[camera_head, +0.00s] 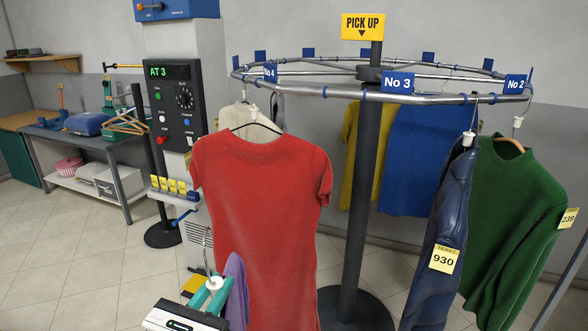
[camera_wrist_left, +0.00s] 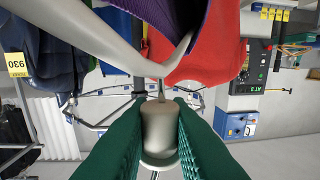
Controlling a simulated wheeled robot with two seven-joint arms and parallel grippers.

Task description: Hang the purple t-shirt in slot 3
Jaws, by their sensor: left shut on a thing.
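The purple t-shirt (camera_head: 237,292) shows in the head view at the bottom, low in front of the red dress, mostly cut off or hidden. In the left wrist view its dark purple cloth (camera_wrist_left: 186,18) is at the top, with its pale hanger (camera_wrist_left: 105,45). My left gripper (camera_head: 213,285) has its green fingers (camera_wrist_left: 160,125) shut on the hanger's pale knob; the metal hook stands up above them. The No 3 sign (camera_head: 384,82) is on the carousel rail (camera_head: 330,92), higher and to the right of the gripper. No garment hangs directly under the sign. My right gripper is not in view.
A red dress (camera_head: 262,220) hangs left of No 3, close behind my gripper. A navy jacket (camera_head: 440,240) with ticket 930 and a green sweater (camera_head: 510,220) hang to the right. The carousel pole (camera_head: 362,210) stands between. The control panel (camera_head: 176,105) reads AT 3.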

